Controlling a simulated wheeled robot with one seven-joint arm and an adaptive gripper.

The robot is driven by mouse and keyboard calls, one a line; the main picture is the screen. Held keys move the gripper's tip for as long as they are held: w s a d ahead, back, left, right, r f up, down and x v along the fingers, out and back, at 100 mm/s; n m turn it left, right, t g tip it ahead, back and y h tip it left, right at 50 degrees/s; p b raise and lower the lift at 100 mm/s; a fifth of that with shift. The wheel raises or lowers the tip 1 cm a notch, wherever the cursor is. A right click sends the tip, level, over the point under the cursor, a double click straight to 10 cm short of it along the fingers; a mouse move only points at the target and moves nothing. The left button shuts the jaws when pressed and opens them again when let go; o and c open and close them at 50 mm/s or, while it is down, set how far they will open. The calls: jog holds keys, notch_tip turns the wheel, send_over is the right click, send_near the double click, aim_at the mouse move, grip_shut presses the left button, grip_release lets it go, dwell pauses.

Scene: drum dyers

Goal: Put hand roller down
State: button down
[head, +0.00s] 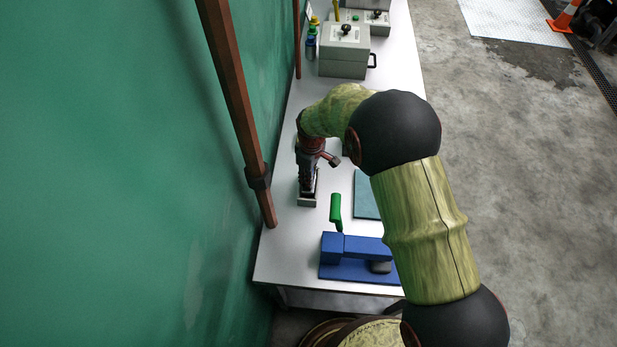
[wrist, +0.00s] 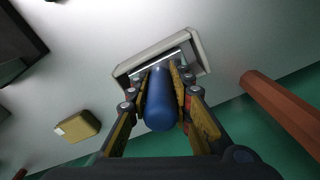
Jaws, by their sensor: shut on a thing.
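The hand roller (wrist: 160,105) shows in the wrist view as a thick blue handle between the fingers of my gripper (wrist: 160,92). My gripper is shut on this handle. A grey rectangular tray or rest (wrist: 198,50) lies just beyond the handle's far end, with a pale metallic bar across its inside. I cannot tell whether the roller touches it. In the head view my gripper (head: 308,183) points down at the same grey rest (head: 307,203) on the white table, near the wall side. The roller is mostly hidden there.
Grey boxes (head: 345,58) and small bottles stand at the far end. A brown post (head: 235,85) stands near the green wall. A yellow block (wrist: 78,126) lies left.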

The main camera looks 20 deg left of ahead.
jog(key=shift+a+r, duration=0.15)
jog(key=shift+f, duration=0.2)
jog(key=c, duration=1.6)
grip_release()
jog(key=shift+r, duration=0.15)
jog(key=r, duration=1.2)
jog(key=shift+w+d, duration=0.1)
jog(key=shift+d, duration=0.15)
